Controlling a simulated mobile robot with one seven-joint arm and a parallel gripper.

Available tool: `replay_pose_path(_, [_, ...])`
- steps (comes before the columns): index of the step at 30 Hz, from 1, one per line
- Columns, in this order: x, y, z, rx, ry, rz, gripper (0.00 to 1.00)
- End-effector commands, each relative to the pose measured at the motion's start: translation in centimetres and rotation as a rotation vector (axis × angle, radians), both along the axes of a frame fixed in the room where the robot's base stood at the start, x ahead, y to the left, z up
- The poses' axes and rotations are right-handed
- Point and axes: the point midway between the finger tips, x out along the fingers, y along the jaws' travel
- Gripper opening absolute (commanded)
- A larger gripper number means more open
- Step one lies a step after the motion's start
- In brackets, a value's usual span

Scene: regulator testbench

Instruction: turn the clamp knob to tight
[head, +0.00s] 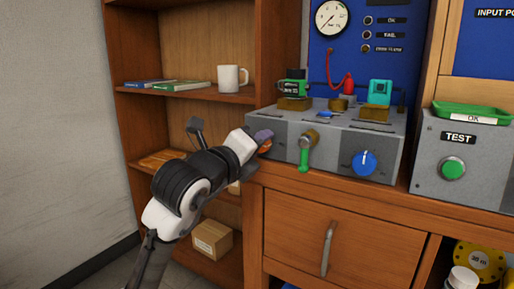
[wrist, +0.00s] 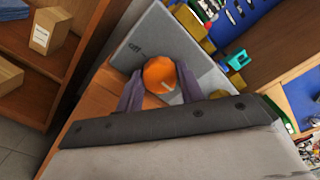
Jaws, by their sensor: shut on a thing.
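An orange round knob (wrist: 158,76) with a pale pointer mark sits on the left part of the grey test bench's (wrist: 150,38) front face. My gripper (wrist: 159,70) is shut on it, with one purple-grey finger on each side. In the head view the orange knob (head: 266,147) shows only in part behind my gripper (head: 262,140). A small label beside the knob in the wrist view seems to read "off". I cannot read a name for the knob.
A green-tipped lever (head: 305,155) and a blue knob (head: 364,162) are on the same front face, right of my gripper. A wooden drawer cabinet (head: 290,225) stands below. A shelf with a white mug (head: 232,78) is at left. A TEST box (head: 440,180) stands at right.

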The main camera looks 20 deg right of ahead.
Motion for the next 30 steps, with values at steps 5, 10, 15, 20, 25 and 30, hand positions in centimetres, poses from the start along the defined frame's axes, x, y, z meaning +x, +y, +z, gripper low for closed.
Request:
replay_pose_path(5, [-0.1,-0.1,-0.1,0.006,-0.003,-0.002,0.15])
replay_pose_path(10, [-0.1,-0.1,-0.1,0.006,-0.003,-0.002,0.15])
replay_pose_path(15, [-0.1,0.0,-0.1,0.005,-0.003,-0.001,0.47])
replay_pose_path(20, [0.0,0.0,0.0,0.004,-0.003,0.000,0.47])
replay_pose_path(25, [-0.5,0.6,0.0,0.002,-0.004,0.001,0.47])
replay_pose_path(30, [-2.2,3.0,0.1,0.001,-0.004,0.004,0.47])
